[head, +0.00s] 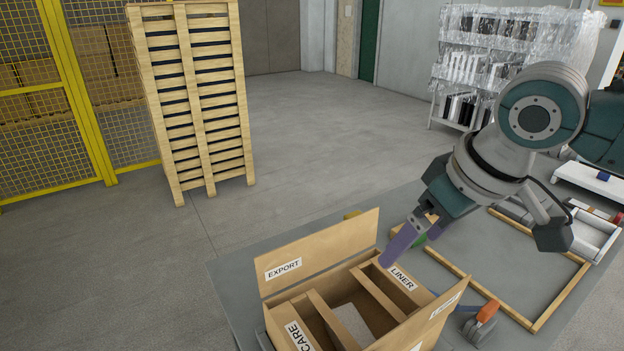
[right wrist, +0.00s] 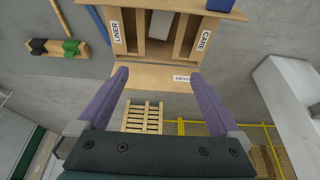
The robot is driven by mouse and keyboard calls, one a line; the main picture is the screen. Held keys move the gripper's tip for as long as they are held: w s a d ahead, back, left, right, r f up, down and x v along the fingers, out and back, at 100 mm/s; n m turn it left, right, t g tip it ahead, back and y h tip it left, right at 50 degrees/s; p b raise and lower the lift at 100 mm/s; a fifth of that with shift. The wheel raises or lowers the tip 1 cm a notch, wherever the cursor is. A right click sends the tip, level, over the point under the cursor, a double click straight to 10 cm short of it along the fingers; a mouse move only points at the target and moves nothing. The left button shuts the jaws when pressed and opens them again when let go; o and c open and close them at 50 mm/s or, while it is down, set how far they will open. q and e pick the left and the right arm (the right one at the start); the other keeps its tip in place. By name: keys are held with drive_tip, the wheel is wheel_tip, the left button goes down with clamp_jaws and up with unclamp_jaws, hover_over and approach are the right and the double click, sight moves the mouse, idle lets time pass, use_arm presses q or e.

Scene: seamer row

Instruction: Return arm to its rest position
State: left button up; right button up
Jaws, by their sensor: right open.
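My right gripper (head: 402,244) is open, its purple fingers beside and over the back right part of an open wooden crate (head: 285,284). I cannot tell in the head view whether they touch the crate. In the right wrist view the gripper (right wrist: 158,77) has its two fingers wide apart with nothing between them. The crate (right wrist: 120,72) shows beyond the fingertips in that view, with a grey block (right wrist: 160,25) inside. My right arm reaches in from the right and is bent. My left gripper is out of view.
The crate stands on a grey table (head: 235,290). A wooden frame (head: 560,310) and an orange-and-grey tool (head: 483,318) lie to its right. A tall slatted wooden stack (head: 195,100), yellow fence (head: 75,90) and wrapped rack (head: 485,65) stand behind. The floor between is clear.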

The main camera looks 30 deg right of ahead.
idle(0.4)
drive_tip(key=s+a+f+n, duration=0.2)
drive_tip(key=s+a+f, duration=0.1)
drive_tip(key=s+a, duration=0.7)
drive_tip(key=s+r+m+g, duration=0.1)
drive_tip(key=s+r, duration=0.2)
drive_tip(key=s, duration=0.5)
wheel_tip(320, 180, up, 26)
drive_tip(key=p, duration=2.7)
drive_tip(key=shift+w+a+r, duration=0.2)
drive_tip(key=shift+a+r, duration=0.05)
drive_tip(key=shift+a, duration=0.05)
